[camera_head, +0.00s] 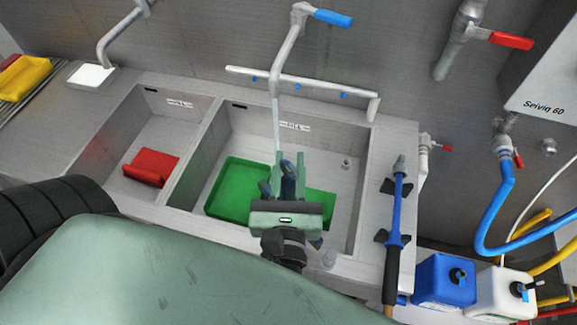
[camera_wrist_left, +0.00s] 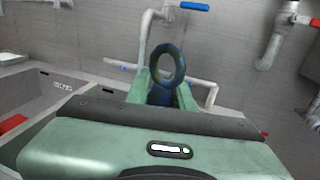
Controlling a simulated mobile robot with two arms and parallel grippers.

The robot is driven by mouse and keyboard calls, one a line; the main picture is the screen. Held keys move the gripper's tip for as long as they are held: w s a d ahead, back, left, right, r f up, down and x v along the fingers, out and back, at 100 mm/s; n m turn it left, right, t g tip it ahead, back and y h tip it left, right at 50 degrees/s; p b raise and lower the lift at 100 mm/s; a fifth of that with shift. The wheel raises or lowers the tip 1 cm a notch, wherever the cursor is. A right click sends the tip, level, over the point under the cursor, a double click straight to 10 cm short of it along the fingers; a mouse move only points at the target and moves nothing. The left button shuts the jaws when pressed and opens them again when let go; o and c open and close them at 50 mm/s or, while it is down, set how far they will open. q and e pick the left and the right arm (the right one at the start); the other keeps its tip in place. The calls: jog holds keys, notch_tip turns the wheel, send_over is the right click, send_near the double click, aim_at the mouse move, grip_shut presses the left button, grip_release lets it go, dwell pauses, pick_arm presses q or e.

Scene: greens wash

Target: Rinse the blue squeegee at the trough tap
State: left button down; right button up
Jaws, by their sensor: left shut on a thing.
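My left gripper (camera_head: 289,172) is over the right basin of the trough (camera_head: 352,190), shut on a dark blue thing, which I take for the blue squeegee (camera_head: 289,186). Most of it is hidden by the gripper. In the left wrist view a dark blue ring-shaped end of the squeegee (camera_wrist_left: 166,62) stands up between the fingers (camera_wrist_left: 161,92). The trough tap (camera_head: 275,78) with a blue lever (camera_head: 333,18) is above the basin. A thin pale stream (camera_head: 277,125) runs from its spout down to near the fingertips. Whether it touches the squeegee I cannot tell. My right gripper is not in view.
A green tray (camera_head: 232,186) lies in the right basin and a red block (camera_head: 151,167) in the left one. A blue pole with a black grip (camera_head: 393,225) lies along the right rim. Blue (camera_head: 444,281) and white (camera_head: 500,294) canisters stand beyond it.

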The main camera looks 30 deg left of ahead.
pick_arm(q)
jog(key=d+f+p+x, duration=0.1)
jog(key=f+x, duration=0.1)
jog(key=x, duration=1.1)
jog(key=shift+w+f+p, duration=0.2)
jog(key=shift+f+p, duration=0.1)
jog(key=shift+p, duration=0.1)
jog(key=shift+d, duration=0.15)
dwell(0.3)
jog(key=shift+w+d, duration=0.2)
jog(key=shift+d, duration=0.2)
jog(key=shift+a, duration=0.1)
jog(key=shift+s+a+p, duration=0.25)
jog(key=shift+a+p, duration=0.2)
jog(key=shift+a, duration=0.05)
